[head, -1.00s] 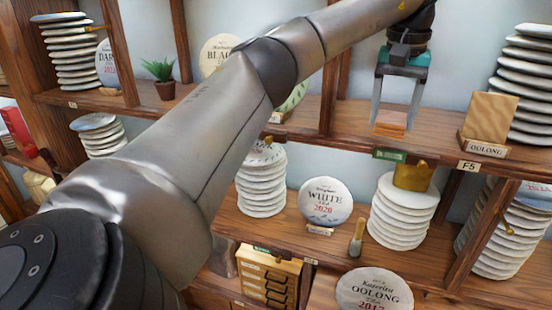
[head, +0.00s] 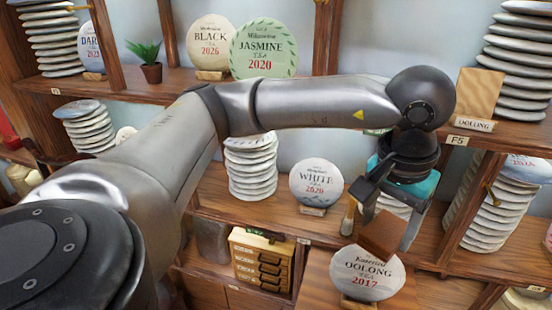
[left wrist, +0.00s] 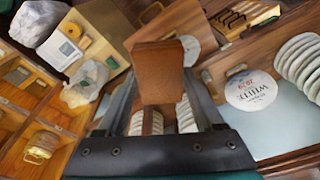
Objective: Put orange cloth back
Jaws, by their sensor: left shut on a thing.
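The orange cloth (head: 380,236) shows as a folded, brownish-orange block. My left gripper (head: 388,222) is shut on it and holds it in the air in front of the lower shelf, just above the Oolong 2017 tea cake (head: 366,275) in the head view. In the left wrist view the cloth (left wrist: 160,70) sits between the two fingers, with its broad face towards the camera. My right gripper is in neither view.
The White 2020 cake (head: 316,182) stands left of the gripper. A small brush (head: 348,218) stands close to the fingers. A small drawer box (head: 262,258) is lower left. Stacked cakes (head: 488,215) are at the right. The upper shelf holds a Jasmine cake (head: 263,50).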

